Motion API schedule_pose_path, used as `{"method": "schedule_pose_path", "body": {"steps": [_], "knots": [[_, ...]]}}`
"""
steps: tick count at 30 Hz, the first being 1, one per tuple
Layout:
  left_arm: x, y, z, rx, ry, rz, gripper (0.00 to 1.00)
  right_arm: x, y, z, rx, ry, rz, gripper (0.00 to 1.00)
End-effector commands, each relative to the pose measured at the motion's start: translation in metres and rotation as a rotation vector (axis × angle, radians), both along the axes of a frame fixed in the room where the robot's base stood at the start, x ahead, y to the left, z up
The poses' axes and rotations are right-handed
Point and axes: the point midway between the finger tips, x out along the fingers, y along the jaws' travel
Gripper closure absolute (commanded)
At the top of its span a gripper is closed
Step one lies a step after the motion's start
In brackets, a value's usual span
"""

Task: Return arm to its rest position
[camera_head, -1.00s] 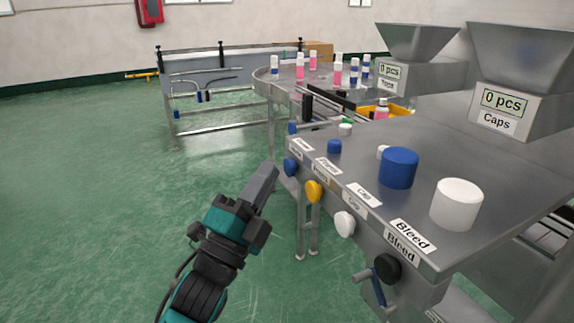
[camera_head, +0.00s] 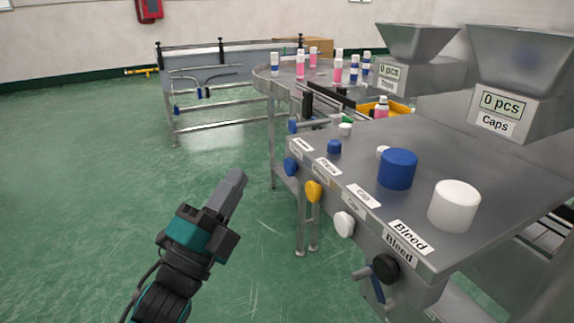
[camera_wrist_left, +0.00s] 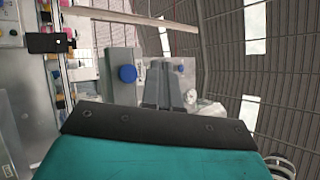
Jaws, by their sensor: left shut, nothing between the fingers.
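My left gripper (camera_head: 232,186) is shut and empty. It is in the lower left of the head view, over open green floor, pointing up and to the right. It is left of the metal machine table (camera_head: 440,150) and apart from it. In the left wrist view the closed fingers (camera_wrist_left: 163,85) stand up in the middle, with a blue round knob (camera_wrist_left: 127,73) to their left. My right gripper is in neither view.
The table front carries a blue knob (camera_head: 290,166), a yellow knob (camera_head: 313,191), a white knob (camera_head: 344,224) and a black knob (camera_head: 386,268). A blue cap (camera_head: 398,168) and a white cap (camera_head: 454,205) stand on top. Bottles (camera_head: 338,68) stand farther back. The floor (camera_head: 80,210) at left is clear.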

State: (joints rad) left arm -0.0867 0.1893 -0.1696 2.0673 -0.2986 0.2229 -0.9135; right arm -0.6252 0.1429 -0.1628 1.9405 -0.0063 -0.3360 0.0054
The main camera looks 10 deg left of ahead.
Motion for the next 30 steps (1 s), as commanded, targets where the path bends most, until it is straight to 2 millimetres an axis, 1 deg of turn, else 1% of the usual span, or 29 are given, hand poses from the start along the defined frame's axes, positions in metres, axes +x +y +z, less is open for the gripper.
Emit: {"method": "schedule_pose_path", "body": {"steps": [11, 13, 14, 15, 17, 20, 21, 22, 23, 24, 26, 27, 30], "knots": [[0.000, 0.000, 0.000, 0.000, 0.000, 0.000, 1.00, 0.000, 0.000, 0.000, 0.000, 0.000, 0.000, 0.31], [0.000, 0.000, -0.004, -0.009, 0.016, -0.003, 1.00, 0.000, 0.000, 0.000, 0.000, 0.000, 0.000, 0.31], [0.001, 0.001, -0.009, -0.021, 0.036, -0.007, 1.00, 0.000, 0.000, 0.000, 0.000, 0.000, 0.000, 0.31], [0.001, 0.002, -0.019, -0.046, 0.077, -0.013, 1.00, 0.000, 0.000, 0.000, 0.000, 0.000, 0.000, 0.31], [0.001, 0.005, -0.043, -0.108, 0.173, -0.029, 1.00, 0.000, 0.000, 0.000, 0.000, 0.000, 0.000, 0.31], [-0.005, 0.011, -0.104, -0.278, 0.415, -0.053, 1.00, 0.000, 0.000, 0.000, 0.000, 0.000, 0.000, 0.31], [-0.012, 0.014, -0.133, -0.363, 0.526, -0.056, 1.00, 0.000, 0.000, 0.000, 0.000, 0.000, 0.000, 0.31], [-0.019, 0.016, -0.155, -0.429, 0.610, -0.054, 1.00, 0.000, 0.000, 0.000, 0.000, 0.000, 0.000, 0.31], [-0.026, 0.018, -0.177, -0.498, 0.691, -0.050, 1.00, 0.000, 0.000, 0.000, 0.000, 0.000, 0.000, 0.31], [-0.038, 0.019, -0.205, -0.585, 0.795, -0.039, 1.00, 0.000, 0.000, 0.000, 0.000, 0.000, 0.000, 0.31], [-0.058, 0.022, -0.243, -0.714, 0.935, -0.013, 1.00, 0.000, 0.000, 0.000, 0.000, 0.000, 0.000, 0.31], [-0.073, 0.023, -0.265, -0.794, 1.018, 0.008, 1.00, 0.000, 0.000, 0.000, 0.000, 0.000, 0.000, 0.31], [-0.107, 0.024, -0.309, -0.965, 1.181, 0.067, 1.00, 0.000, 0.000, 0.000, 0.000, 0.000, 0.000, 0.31]]}}
